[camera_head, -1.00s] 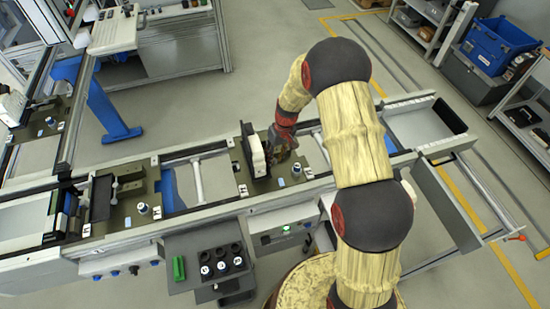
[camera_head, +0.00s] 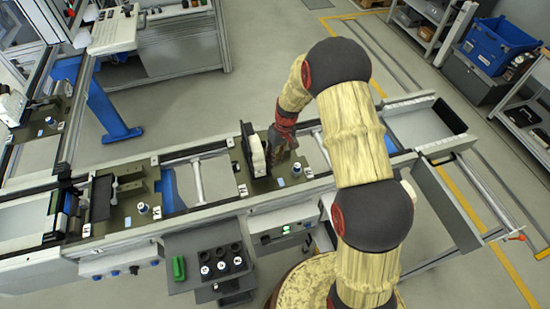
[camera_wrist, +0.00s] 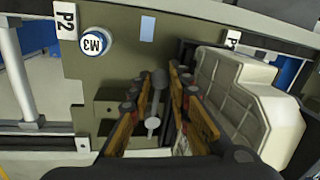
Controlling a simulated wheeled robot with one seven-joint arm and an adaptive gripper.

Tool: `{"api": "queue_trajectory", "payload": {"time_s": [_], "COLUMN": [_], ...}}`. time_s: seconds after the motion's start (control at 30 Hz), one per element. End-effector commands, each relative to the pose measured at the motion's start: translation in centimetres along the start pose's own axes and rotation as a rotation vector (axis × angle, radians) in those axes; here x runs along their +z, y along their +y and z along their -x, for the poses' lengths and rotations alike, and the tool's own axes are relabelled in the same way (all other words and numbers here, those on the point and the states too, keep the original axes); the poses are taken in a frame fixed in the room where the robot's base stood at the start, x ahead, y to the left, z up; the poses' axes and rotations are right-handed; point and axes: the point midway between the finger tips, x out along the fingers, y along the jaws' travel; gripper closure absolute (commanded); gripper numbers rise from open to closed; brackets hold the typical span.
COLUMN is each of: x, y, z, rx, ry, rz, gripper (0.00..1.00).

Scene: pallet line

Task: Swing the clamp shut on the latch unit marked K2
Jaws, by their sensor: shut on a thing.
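My gripper (camera_wrist: 158,92) is over the olive latch unit plate (camera_wrist: 110,62) on the middle pallet. Its fingers are closed around a slim grey rod with round ends (camera_wrist: 152,123), apparently the clamp handle. The plate's round badge (camera_wrist: 94,42) reads M3, and a tag (camera_wrist: 66,20) reads P2; I can read no K2. A pale ribbed block (camera_wrist: 235,90) stands right of the fingers. In the head view my gripper (camera_head: 283,150) is right of this white block (camera_head: 257,155), with its fingertips mostly hidden. How far the clamp is swung cannot be told.
Another olive unit (camera_head: 118,210) sits further left on the conveyor, and one stands at far left (camera_head: 42,125). The front rail (camera_head: 215,205) runs below. A tray of black and white round pieces (camera_head: 220,262) and a green object (camera_head: 178,268) are in front.

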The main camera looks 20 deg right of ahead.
Motion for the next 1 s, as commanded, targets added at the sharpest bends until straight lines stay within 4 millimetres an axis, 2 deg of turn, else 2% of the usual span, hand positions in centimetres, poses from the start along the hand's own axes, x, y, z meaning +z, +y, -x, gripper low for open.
{"api": "queue_trajectory", "payload": {"time_s": [0.27,0.47,1.0], "x": [0.0,0.0,-0.9], "y": [0.3,1.1,4.5], "z": [0.0,0.0,0.7], "rx": [0.0,0.0,0.002], "ry": [-0.005,-0.022,-0.115], "rz": [0.028,0.122,0.601], "gripper": [1.0,1.0,1.0]}}
